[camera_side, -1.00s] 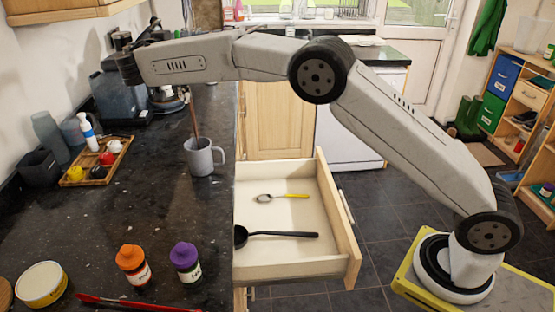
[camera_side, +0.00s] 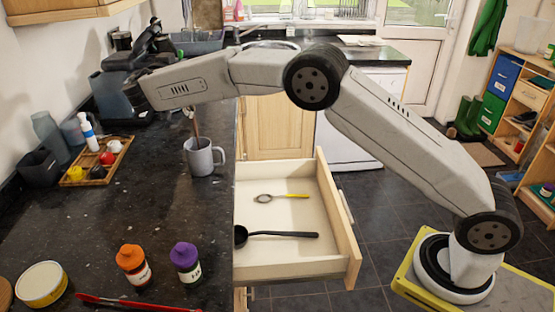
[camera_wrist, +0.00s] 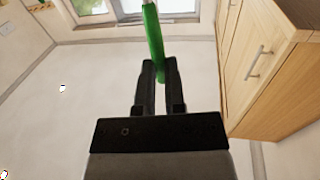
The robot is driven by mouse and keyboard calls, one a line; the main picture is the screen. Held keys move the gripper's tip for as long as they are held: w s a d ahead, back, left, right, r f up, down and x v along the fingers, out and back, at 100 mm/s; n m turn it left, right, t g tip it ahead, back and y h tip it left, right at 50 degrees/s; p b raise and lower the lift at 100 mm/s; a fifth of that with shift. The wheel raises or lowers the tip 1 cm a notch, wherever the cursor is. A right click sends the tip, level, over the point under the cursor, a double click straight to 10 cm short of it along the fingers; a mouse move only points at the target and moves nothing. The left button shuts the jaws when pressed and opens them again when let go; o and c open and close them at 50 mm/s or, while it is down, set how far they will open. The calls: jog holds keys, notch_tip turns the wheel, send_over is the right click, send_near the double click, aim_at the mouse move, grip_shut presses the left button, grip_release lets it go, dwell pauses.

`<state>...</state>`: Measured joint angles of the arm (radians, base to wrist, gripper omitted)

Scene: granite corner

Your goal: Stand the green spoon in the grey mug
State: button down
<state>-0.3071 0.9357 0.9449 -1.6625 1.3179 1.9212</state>
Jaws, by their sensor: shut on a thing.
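The spoon's far end is out of that view. In the side view the arm's end is at the upper left, above the worktop, and I cannot make out the spoon there. The grey mug (camera_side: 201,160) stands upright on the dark worktop, handle to the right. A brown stick-like thing (camera_side: 195,122) stands in it. The mug does not show in the wrist view.
An open drawer (camera_side: 275,220) holds a yellow-handled spoon (camera_side: 285,197) and a black ladle (camera_side: 280,235). Orange-capped (camera_side: 132,265) and purple-capped (camera_side: 185,262) jars stand near the front. A wooden tray (camera_side: 75,180) with small items and a black machine (camera_side: 130,100) line the left wall.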

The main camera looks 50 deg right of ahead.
aim_at(189, 110)
jog(key=shift+f, duration=6.5)
jog(key=c, duration=0.6)
grip_release()
jog(key=shift+s+a, duration=0.1)
jog(key=shift+v, duration=3.8)
jog(key=shift+f, duration=0.15)
